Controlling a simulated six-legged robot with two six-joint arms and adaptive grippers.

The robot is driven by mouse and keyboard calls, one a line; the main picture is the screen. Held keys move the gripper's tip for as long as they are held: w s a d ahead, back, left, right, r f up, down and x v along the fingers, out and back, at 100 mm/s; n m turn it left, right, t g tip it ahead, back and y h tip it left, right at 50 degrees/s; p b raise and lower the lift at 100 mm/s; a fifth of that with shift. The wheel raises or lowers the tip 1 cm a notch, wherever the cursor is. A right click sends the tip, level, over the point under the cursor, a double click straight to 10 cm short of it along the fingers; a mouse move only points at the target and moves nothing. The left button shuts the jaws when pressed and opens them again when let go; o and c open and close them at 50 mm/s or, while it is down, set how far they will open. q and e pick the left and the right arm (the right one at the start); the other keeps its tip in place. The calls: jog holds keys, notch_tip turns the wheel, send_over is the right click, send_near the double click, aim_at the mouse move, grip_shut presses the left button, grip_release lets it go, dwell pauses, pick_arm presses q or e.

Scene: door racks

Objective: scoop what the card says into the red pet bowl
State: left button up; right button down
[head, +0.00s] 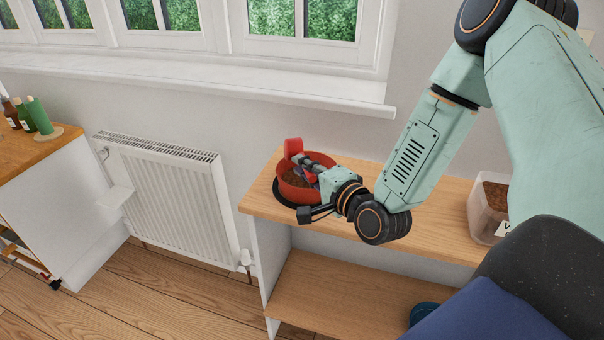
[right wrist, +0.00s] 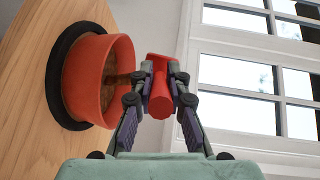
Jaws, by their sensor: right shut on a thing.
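The red pet bowl (head: 322,161) stands on a black round mat at the left end of the wooden shelf top. Brown food lies in it, and it also shows in the right wrist view (right wrist: 122,50). My right gripper (head: 309,170) is shut on a red scoop (head: 293,147) at the bowl. In the right wrist view the scoop (right wrist: 159,88) sits between the fingers beside the bowl's open side, with a brown streak between scoop and bowl. What is inside the scoop is hidden. My left gripper is out of view.
A clear tub (head: 483,218) of brown food, with a partly hidden white label, stands on the shelf top (head: 425,235) at right. The window sill (head: 200,82) runs above. A radiator (head: 180,195) and a counter with bottles are at left.

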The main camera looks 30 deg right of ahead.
jog(key=shift+s+d+f+m+t+b, duration=0.1)
jog(key=shift+d+m+t+b, duration=0.1)
jog(key=shift+m+b, duration=0.45)
jog(key=shift+s+d+f+m+t+b, duration=0.1)
jog(key=shift+s+m+t+b, duration=0.1)
jog(key=shift+m+b, duration=0.45)
jog(key=shift+s+d+f+m+t+b, duration=0.1)
jog(key=shift+m+t+b, duration=0.1)
jog(key=shift+m+b, duration=0.45)
jog(key=shift+d+r+m+t+h+b, duration=0.1)
jog(key=shift+d+m+t+h+b, duration=0.15)
jog(key=shift+m+b, duration=0.95)
jog(key=shift+d+f+m+t+h+b, duration=0.1)
jog(key=shift+d+m+t+h+b, duration=0.2)
jog(key=shift+m+b, duration=0.9)
jog(key=shift+d+r+m+t+h+b, duration=0.1)
jog(key=shift+m+t+h+b, duration=0.2)
jog(key=shift+m+b, duration=0.9)
jog(key=shift+n+b, duration=0.35)
jog(key=shift+b, duration=0.05)
jog(key=shift+s+d+f+m+t+h+b, duration=0.2)
jog(key=shift+m+b, duration=0.35)
jog(key=shift+b, duration=0.6)
jog(key=shift+w+d+f+m+t+h+b, duration=0.2)
jog(key=shift+m+b, duration=0.35)
jog(key=shift+b, duration=0.55)
jog(key=shift+s+a, duration=0.15)
jog(key=shift+r, duration=0.1)
